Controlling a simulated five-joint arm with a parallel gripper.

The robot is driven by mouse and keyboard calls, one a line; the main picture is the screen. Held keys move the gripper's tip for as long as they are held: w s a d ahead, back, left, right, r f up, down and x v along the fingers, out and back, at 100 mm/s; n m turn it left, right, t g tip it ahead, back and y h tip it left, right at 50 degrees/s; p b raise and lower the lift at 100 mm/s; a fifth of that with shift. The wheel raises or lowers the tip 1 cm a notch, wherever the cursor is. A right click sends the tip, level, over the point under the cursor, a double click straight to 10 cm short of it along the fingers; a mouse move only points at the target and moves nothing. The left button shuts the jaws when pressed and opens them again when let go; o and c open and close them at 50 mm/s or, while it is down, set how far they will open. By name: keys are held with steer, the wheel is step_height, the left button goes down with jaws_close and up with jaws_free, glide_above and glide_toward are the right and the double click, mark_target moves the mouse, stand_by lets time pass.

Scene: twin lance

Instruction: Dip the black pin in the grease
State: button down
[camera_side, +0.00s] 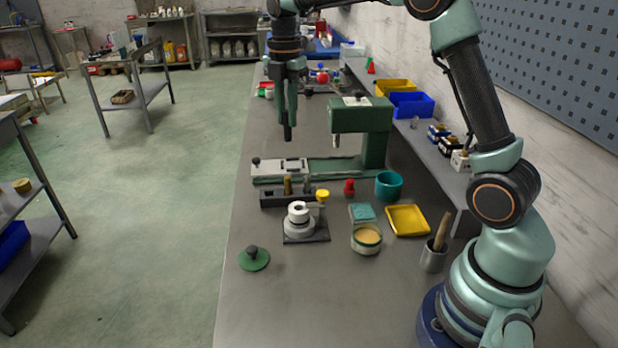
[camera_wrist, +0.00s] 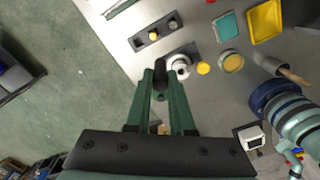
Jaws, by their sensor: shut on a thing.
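My gripper (camera_side: 288,112) is high over the left part of the bench, fingers pointing down. It is shut on the black pin (camera_side: 287,133), whose dark end hangs just below the fingertips. In the wrist view the pin (camera_wrist: 160,68) shows as a dark end between the tips of my gripper (camera_wrist: 160,78). The grease (camera_side: 367,235) is a tan fill in a round pot on the bench, open at the top. It also shows in the wrist view (camera_wrist: 232,62), right of the fingers. The pin is well above and apart from the pot.
A black rack (camera_side: 268,200) with brass and dark pins stands behind a white round fixture (camera_side: 299,222). A green lid (camera_side: 254,260) lies at the front left. A green press (camera_side: 375,135), yellow tray (camera_side: 408,220), teal cup (camera_side: 389,186) and brush cup (camera_side: 433,258) stand around.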

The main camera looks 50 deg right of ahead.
steer(key=s+f, duration=0.5)
steer(key=s, duration=0.6)
steer(key=s+f, duration=0.5)
steer(key=s, duration=0.6)
steer(key=shift+s+d+f, duration=0.1)
steer(key=shift+f, duration=1.35)
steer(key=shift+s+d+f, duration=0.1)
steer(key=shift+f, duration=1.3)
steer(key=shift+f, duration=0.55)
steer(key=shift+r, duration=0.1)
step_height(320, 180, up, 7)
stand_by(0.3)
